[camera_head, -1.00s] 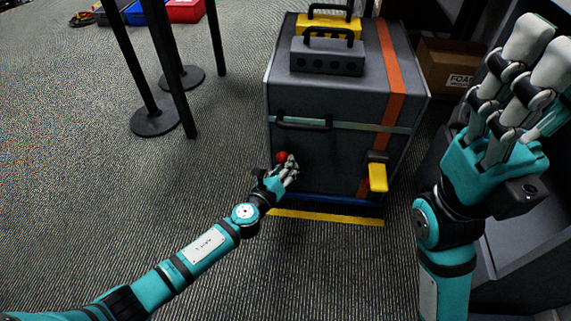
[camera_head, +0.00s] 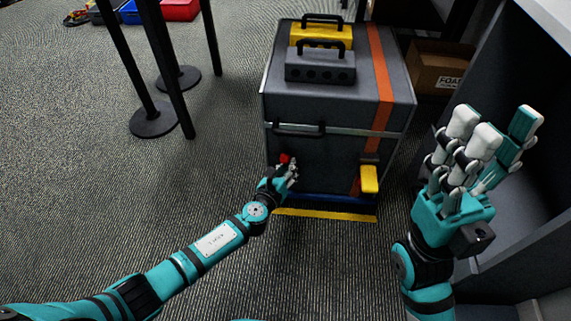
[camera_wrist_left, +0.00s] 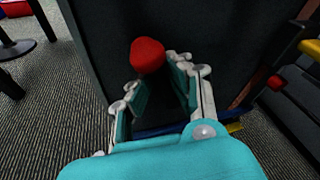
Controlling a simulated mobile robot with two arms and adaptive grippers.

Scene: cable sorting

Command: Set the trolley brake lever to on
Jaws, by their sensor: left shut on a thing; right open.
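The grey trolley (camera_head: 320,160) stands ahead, with a red knob (camera_head: 285,159) low on its front face, left of centre. The knob also shows in the left wrist view (camera_wrist_left: 147,56), and seems to be the brake lever's end. The lever's shaft and any on/off marks are hidden or too small to see. My left gripper (camera_head: 291,168) is shut on the red knob, its fingers at either side of it in the left wrist view (camera_wrist_left: 160,80). My right gripper (camera_head: 495,135) is open and empty, raised at the right, apart from the trolley.
A yellow handle (camera_head: 369,179) juts from the trolley's front right. A dark bar handle (camera_head: 298,129) crosses the upper front. Toolboxes (camera_head: 320,68) sit on top. Black posts (camera_head: 172,70) stand left, a cardboard box (camera_head: 440,70) behind right. Left floor is mostly clear.

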